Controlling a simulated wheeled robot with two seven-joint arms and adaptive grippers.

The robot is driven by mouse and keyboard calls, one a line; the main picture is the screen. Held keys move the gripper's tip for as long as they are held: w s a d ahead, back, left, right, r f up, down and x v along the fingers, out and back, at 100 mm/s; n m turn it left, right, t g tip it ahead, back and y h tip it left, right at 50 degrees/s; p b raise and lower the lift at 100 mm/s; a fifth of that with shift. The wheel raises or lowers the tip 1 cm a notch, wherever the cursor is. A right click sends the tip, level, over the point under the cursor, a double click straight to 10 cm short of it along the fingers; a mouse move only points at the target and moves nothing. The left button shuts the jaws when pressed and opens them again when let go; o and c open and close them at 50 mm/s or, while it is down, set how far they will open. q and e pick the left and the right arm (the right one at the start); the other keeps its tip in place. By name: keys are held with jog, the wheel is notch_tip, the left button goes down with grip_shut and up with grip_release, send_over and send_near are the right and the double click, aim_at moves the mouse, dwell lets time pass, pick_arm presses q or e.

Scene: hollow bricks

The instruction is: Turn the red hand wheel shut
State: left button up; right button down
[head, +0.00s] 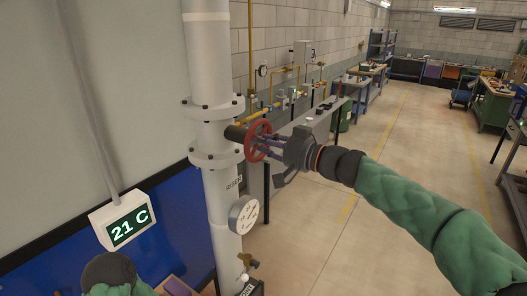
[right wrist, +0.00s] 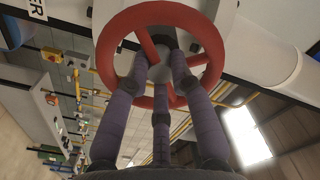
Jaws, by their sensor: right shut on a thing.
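The red hand wheel (head: 251,141) sits on a short dark stem at the flanged joint of the white vertical pipe (head: 209,70). My right gripper (head: 264,141) reaches it from the right and is shut on it. In the right wrist view the wheel's red rim and spokes (right wrist: 146,43) fill the upper middle. The three purple-grey fingers of my right gripper (right wrist: 162,72) reach in among the spokes and close around the hub area. The exact contact at the fingertips is partly hidden. Part of my left arm shows at the lower left of the head view, without its gripper.
A round dial gauge (head: 243,214) sticks out of the pipe below the wheel. A display reading 21 C (head: 120,220) hangs on the left wall. A grey bench (head: 318,117) and yellow pipework stand behind the wheel. The floor to the right is open.

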jog(key=shift+f+m+p, duration=0.15)
jog(key=shift+m+p, duration=6.05)
jog(key=shift+m, duration=10.6)
jog(key=c, duration=1.1)
grip_release()
jog(key=shift+s+d, duration=0.1)
